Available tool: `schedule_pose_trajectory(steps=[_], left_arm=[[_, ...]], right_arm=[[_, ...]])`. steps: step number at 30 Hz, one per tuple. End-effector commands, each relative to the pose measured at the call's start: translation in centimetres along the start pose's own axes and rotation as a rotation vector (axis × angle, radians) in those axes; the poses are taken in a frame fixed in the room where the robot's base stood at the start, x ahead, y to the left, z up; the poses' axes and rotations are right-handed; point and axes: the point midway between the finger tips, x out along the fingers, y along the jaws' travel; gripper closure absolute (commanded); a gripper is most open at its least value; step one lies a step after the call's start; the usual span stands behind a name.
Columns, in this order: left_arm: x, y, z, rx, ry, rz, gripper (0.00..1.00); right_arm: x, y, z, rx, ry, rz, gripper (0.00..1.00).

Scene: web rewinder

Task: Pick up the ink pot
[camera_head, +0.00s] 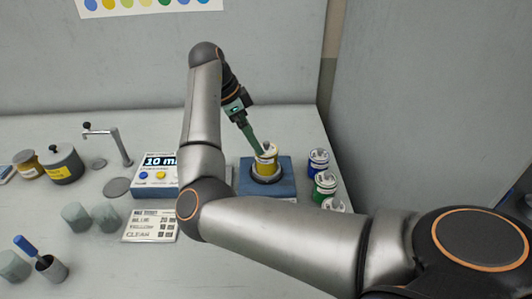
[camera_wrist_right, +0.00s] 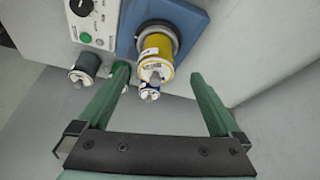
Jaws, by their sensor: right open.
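The yellow ink pot (camera_head: 267,158) with a white label stands upright in a grey ring on a blue block (camera_head: 285,168). It also shows in the right wrist view (camera_wrist_right: 155,52), with its lid facing the camera. My right gripper (camera_head: 256,148) comes down from the upper left of the pot, its green fingers close to the lid; contact cannot be told. In the right wrist view my right gripper (camera_wrist_right: 158,74) is open and empty, its fingers spread left and right of the pot. My left gripper is not in view.
Right of the block stand a blue pot (camera_head: 318,160), a green pot (camera_head: 325,183) and another pot (camera_head: 334,204) partly hidden by my arm. A display box (camera_head: 157,172) stands left of the block. Stones, a brush holder and other jars are farther left. Walls bound the table.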

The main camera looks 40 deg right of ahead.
Motion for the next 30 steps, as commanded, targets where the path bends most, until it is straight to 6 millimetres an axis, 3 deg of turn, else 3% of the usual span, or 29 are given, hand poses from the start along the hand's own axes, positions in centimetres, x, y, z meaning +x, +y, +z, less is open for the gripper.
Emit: schedule_pose_trajectory(steps=[3,11,19,29,30], left_arm=[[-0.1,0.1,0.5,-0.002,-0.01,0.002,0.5],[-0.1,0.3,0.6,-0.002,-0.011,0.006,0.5],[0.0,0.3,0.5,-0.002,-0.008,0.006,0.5],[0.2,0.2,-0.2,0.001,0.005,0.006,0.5],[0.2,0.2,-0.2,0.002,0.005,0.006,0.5]], right_arm=[[2.1,0.1,0.0,0.0,0.0,0.002,0.0],[4.2,0.2,0.1,0.0,-0.001,0.001,0.0],[8.1,0.7,0.1,-0.001,0.0,0.001,0.0],[8.8,0.6,0.1,0.0,-0.001,-0.001,0.0],[8.8,0.6,0.1,0.0,-0.001,-0.001,0.05]])
